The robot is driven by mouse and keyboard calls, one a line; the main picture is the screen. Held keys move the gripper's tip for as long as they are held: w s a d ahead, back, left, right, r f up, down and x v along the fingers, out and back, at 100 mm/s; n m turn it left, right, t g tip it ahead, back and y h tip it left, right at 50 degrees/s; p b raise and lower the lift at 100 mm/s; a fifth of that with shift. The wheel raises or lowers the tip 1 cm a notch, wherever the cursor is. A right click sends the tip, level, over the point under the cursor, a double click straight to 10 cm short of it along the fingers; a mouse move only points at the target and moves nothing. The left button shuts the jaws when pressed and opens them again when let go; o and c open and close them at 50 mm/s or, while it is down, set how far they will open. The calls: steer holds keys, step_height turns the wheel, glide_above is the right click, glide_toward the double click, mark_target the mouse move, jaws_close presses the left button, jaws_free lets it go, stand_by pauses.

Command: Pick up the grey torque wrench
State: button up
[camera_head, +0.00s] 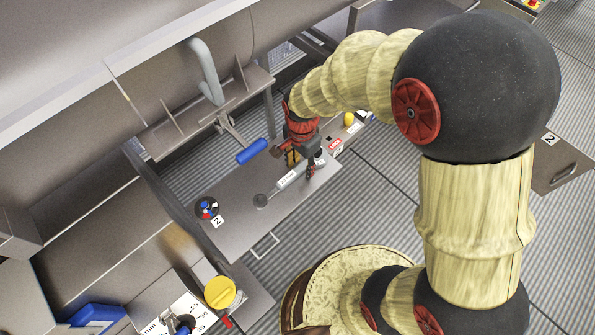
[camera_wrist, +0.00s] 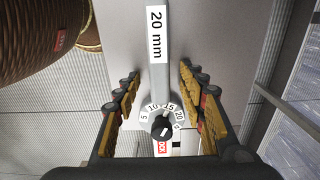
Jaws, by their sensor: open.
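The grey torque wrench (camera_head: 274,191) lies on the grey metal bench top in the head view, with a round head at its left end and a white label on its shaft. In the wrist view the wrench (camera_wrist: 158,82) runs down the middle, with a "20 mm" label and a numbered dial with a black knob at the near end. My gripper (camera_wrist: 159,70) is open, with one finger on each side of the shaft and a gap on both sides. In the head view my gripper (camera_head: 304,165) is over the right end of the wrench and partly hides it.
A round dark holder with coloured pieces (camera_head: 207,208) sits near the bench's left corner, beside a "2" tag (camera_head: 217,221). A blue-handled lever (camera_head: 251,152) hangs behind the bench. A yellow knob (camera_head: 220,292) stands at the front left. Small items, one yellow (camera_head: 349,119), lie beyond my gripper.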

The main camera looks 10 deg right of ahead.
steer(key=shift+c, duration=1.2)
steer(key=c, duration=0.8)
jaws_close()
